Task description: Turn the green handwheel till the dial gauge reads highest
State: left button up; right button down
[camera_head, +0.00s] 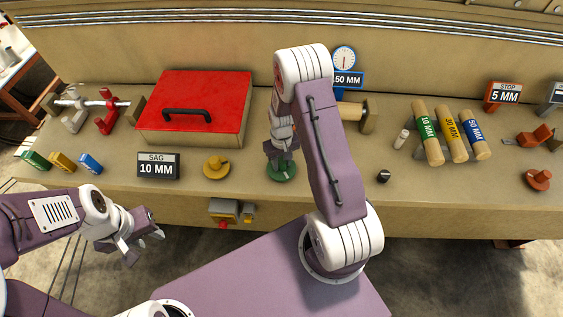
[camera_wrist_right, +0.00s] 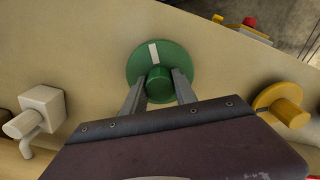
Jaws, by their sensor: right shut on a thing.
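The green handwheel (camera_head: 281,173) lies on the bench top below my right gripper (camera_head: 281,155). In the right wrist view the handwheel (camera_wrist_right: 176,52) is a green disc with a white mark and a raised green hub. My right gripper's (camera_wrist_right: 158,92) fingers are on both sides of that hub, shut on it. My left gripper (camera_head: 146,243) is open and empty in front of the bench.
A yellow handwheel (camera_head: 216,166) lies left of the green one, beside the SAG 10 MM sign (camera_head: 158,167). A red lid (camera_head: 195,100) with a black handle stands behind. Labelled rollers (camera_head: 452,133), a black knob (camera_head: 383,176) and a red handwheel (camera_head: 538,180) are to the right.

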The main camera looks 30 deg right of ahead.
aim_at(282, 161)
jog(key=c, duration=1)
grip_release()
jog(key=shift+r, duration=0.35)
notch_tip(282, 161, up, 8)
jog(key=shift+f+b, duration=0.1)
jog(key=shift+b, duration=0.7)
jog(key=shift+r, duration=0.25)
